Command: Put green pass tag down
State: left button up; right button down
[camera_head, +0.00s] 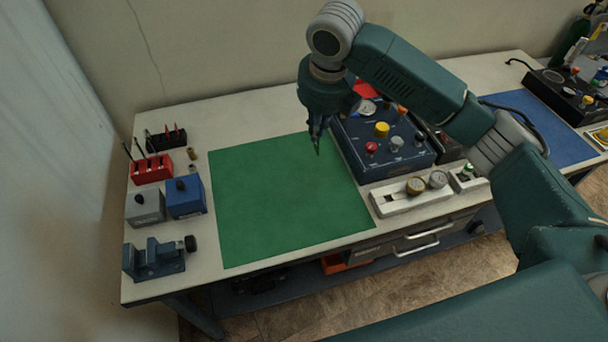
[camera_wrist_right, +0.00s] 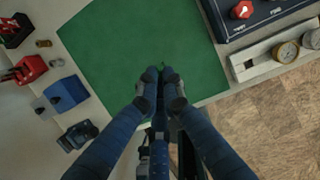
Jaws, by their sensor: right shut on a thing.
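My right gripper (camera_head: 316,146) hangs over the right part of the green mat (camera_head: 270,205), with its fingers pointing down. In the wrist view, the right gripper (camera_wrist_right: 161,75) has its fingertips close together over the same mat. A small bright green sliver of the green pass tag (camera_wrist_right: 161,66) shows between the fingertips; the rest is hidden by the fingers. The tag cannot be made out in the head view. How far the fingertips are above the mat is hard to tell. My left gripper is not in view.
A dark blue control panel (camera_head: 385,150) with knobs stands right of the mat, with a white gauge block (camera_head: 411,196) in front. Left of the mat are a red tool holder (camera_head: 151,169), grey and blue boxes (camera_head: 185,198) and a vise (camera_head: 155,260). The mat is clear.

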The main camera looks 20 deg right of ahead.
jog(key=s+p+x, duration=0.1)
jog(key=x, duration=0.4)
jog(key=s+p+x, duration=0.1)
jog(key=x, duration=0.4)
jog(key=s+f+p+x, duration=0.1)
jog(key=x, duration=0.3)
jog(key=shift+s+f, duration=0.25)
jog(key=shift+f, duration=0.45)
jog(key=shift+f, duration=0.1)
jog(key=c, duration=1.9)
grip_release()
jog(key=b+v, duration=0.2)
jog(key=v, duration=1)
jog(key=shift+d, duration=0.1)
